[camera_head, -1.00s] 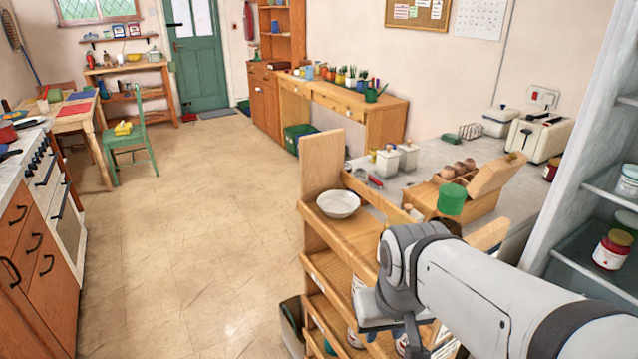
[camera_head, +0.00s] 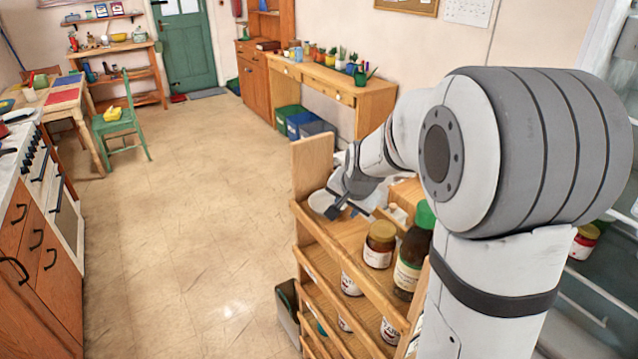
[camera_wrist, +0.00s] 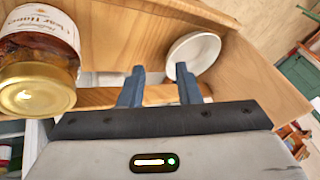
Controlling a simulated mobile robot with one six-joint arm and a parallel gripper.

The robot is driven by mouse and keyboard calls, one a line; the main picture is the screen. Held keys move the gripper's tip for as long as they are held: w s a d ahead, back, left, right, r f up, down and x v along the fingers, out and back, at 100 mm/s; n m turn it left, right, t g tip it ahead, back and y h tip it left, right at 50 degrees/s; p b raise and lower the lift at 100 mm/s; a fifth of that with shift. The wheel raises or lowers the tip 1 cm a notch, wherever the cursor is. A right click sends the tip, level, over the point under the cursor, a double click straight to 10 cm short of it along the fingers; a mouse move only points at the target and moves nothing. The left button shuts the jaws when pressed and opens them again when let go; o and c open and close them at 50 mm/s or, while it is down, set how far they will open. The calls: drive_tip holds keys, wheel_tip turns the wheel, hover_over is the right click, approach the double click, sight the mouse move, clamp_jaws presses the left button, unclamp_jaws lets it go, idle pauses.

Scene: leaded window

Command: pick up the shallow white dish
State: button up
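The shallow white dish (camera_head: 321,204) sits on the top tier of a wooden shelf unit, by its upright end board. My gripper (camera_head: 343,203) is at the dish's right side and hides part of it in the head view. In the wrist view my gripper (camera_wrist: 161,72) has its two fingers apart with nothing held between them. The dish (camera_wrist: 196,50) shows beyond the fingertips there, its rim close to the right finger. I cannot tell whether that finger touches it.
A honey jar (camera_head: 380,243) and a green-capped bottle (camera_head: 412,255) stand on the same shelf unit (camera_head: 338,252), near my arm. The jar (camera_wrist: 38,55) is close on the left in the wrist view. The floor (camera_head: 190,220) to the left is clear.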

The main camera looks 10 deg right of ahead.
sight(328, 205)
drive_tip(key=shift+m, duration=0.5)
drive_tip(key=shift+w+d+f+p, duration=0.2)
drive_tip(key=shift+w+f+p, duration=0.15)
drive_tip(key=shift+w+f, duration=0.8)
drive_tip(key=shift+w+d+f+p, duration=0.25)
drive_tip(key=shift+w+f+p, duration=0.1)
drive_tip(key=shift+w+f, duration=0.8)
drive_tip(key=shift+w+d+f+p, duration=0.2)
drive_tip(key=shift+w+f+p, duration=0.15)
drive_tip(key=shift+w+f, duration=0.8)
drive_tip(key=shift+w+r, duration=0.15)
drive_tip(key=shift+r, duration=0.1)
clamp_jaws()
